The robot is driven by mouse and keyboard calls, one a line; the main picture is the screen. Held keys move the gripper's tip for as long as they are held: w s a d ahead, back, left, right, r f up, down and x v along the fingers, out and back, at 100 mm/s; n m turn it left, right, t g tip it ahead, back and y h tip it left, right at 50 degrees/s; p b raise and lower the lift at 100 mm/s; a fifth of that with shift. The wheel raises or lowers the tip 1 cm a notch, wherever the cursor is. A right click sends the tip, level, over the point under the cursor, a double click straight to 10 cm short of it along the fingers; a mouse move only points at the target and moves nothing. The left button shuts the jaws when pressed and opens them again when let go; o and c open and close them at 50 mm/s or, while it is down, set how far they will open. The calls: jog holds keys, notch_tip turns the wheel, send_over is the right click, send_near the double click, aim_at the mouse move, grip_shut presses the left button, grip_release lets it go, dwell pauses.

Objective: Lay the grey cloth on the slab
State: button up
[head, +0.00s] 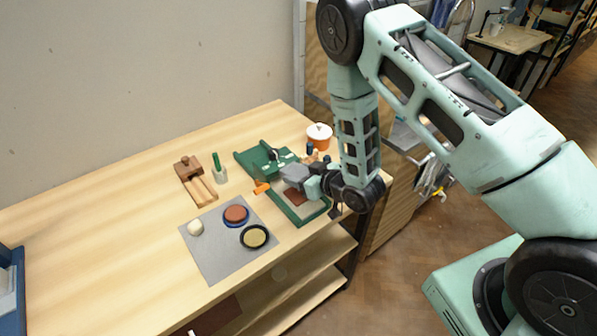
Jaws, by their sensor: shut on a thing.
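My gripper (305,184) is low over a green-framed tray (309,217) at the right end of the bench. It is shut on what looks like the grey cloth (294,172), a small grey shape at its fingers. The fingertips are too small to make out clearly. A red-brown slab (297,197) lies inside the green frame, just below the gripper and partly hidden by it. I cannot tell whether the cloth touches the slab.
An orange piece (262,188) is left of the gripper. A grey mat (210,267) holds dark-rimmed dishes (255,237) and a pale lump (195,228). Wooden blocks (194,180), a green-topped cup (219,172) and an orange-white pot (319,136) stand nearby.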

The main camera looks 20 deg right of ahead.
aim_at(300, 195)
jog(key=shift+f+b, duration=1.85)
jog(key=shift+f, duration=0.95)
jog(key=o, duration=1.1)
jog(key=shift+c, duration=0.2)
jog(key=b+v, duration=0.3)
jog(key=v, duration=0.5)
jog(key=shift+s+d, duration=0.1)
jog(key=shift+s, duration=0.05)
jog(key=p+v, duration=0.8)
jog(key=v, duration=0.1)
jog(key=shift+r, duration=0.15)
